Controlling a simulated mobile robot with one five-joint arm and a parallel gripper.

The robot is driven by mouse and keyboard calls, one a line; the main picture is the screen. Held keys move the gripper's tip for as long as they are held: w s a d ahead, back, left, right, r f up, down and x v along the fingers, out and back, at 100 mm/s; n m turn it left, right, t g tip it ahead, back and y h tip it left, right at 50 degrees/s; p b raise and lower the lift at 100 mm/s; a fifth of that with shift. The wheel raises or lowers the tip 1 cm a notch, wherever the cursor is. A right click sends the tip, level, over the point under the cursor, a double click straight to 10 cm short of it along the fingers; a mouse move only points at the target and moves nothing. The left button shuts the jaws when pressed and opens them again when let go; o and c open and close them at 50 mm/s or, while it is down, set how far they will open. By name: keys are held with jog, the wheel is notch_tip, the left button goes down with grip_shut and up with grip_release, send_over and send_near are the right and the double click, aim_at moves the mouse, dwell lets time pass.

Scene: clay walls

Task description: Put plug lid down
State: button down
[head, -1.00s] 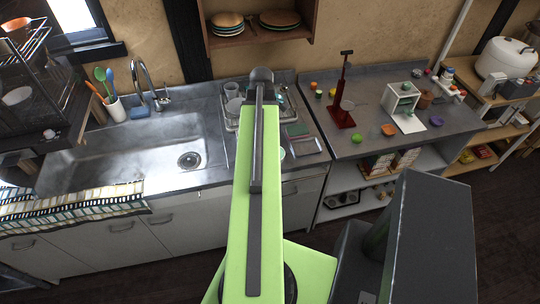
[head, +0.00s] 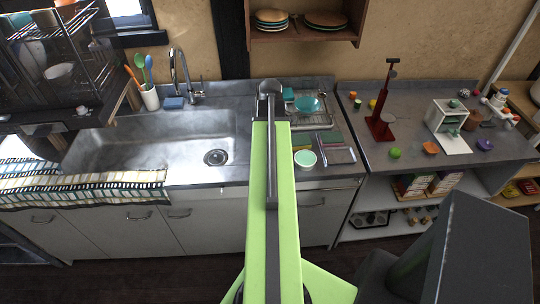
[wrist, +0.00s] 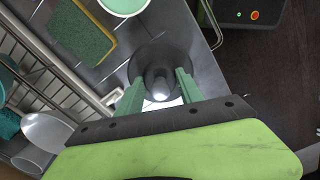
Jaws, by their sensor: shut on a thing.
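The plug lid (wrist: 152,57) is a dark grey disc with a knob in its middle, seen in the wrist view. My gripper (wrist: 160,83) is shut on its knob, with one green finger on each side. The lid is over the grey counter near its front edge; I cannot tell whether it touches the surface. In the head view my green arm hides the lid and the fingers.
A white bowl with a pale teal inside (head: 305,158) and a green sponge with a yellow edge (wrist: 82,32) lie close to the lid. A dish rack (head: 312,108) stands behind. A striped cloth (head: 90,185) hangs over the sink's front edge at left.

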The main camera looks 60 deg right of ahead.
jog(key=shift+f+b, duration=2.15)
jog(key=shift+f, duration=0.05)
jog(key=c, duration=0.7)
grip_release()
jog(key=shift+r, duration=0.15)
jog(key=shift+c, duration=0.2)
notch_tip(320, 180, up, 12)
jog(key=p, duration=1.2)
jog(key=shift+r+p, duration=0.25)
jog(key=shift+p, duration=0.1)
jog(key=shift+f, duration=0.1)
